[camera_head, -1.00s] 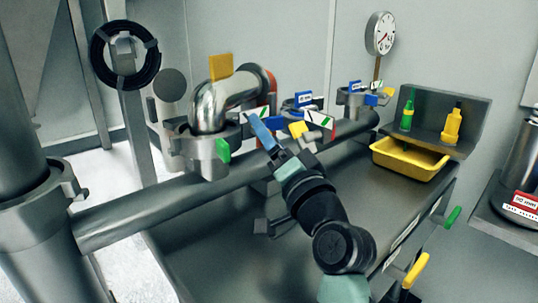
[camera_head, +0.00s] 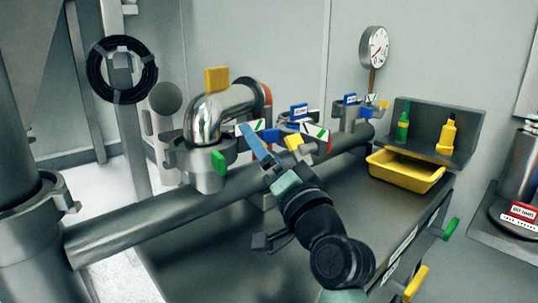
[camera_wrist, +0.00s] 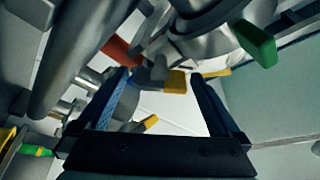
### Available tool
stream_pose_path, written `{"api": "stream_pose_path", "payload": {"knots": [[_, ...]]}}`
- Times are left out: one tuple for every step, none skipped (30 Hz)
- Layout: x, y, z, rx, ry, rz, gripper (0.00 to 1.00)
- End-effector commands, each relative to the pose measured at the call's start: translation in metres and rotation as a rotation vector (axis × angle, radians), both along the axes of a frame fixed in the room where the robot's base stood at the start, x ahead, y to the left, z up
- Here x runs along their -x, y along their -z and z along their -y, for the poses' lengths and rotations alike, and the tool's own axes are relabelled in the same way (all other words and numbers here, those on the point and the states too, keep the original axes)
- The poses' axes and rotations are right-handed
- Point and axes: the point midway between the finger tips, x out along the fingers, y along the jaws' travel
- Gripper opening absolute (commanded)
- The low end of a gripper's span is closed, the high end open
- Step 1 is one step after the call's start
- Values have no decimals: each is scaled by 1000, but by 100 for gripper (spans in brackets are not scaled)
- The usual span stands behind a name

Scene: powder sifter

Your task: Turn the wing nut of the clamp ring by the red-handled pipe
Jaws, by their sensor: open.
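A clamp ring (camera_head: 200,172) with a green wing nut (camera_head: 218,161) sits at the base of the shiny elbow pipe, which carries a red part (camera_head: 266,92). A green wing (camera_wrist: 255,43) shows at the upper right in the wrist view. A yellow wing-like block (camera_head: 293,142) is just right of my gripper in the head view. My gripper (camera_wrist: 158,76) is open and empty. In the wrist view a yellow block (camera_wrist: 175,82) appears between the fingertips, but I cannot tell how far beyond them. A red pipe part (camera_wrist: 122,50) is by the left fingertip. Which nut the task means is unclear.
A horizontal pipe (camera_head: 140,218) runs behind my arm. Labelled blue, white and red parts (camera_head: 299,112) crowd the area beyond my gripper. A yellow tray (camera_head: 405,172) and bottles (camera_head: 447,135) stand at the right. The front of the bench is mostly bare.

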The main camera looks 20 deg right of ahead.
Motion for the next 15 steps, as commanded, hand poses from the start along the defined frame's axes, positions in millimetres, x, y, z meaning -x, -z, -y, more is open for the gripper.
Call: {"api": "stream_pose_path", "payload": {"knots": [[2,1,0,-1,0,-1,100],[4,2,1,-1,1,-2,100],[7,3,1,-1,1,-2,100],[11,4,1,-1,1,-2,100],[15,5,1,-1,1,-2,100],[21,6,2,-2,1,-1,100],[27,8,3,-2,3,-1,100],[33,10,3,-3,3,-2,100],[42,12,4,-2,4,-2,100],[48,14,4,-2,3,-1,100],[55,16,3,-2,3,-2,100],[64,19,5,-2,3,-2,100],[70,20,5,-1,5,-1,100],[77,22,5,-2,4,-2,100],[85,24,6,-2,3,-2,100]]}}
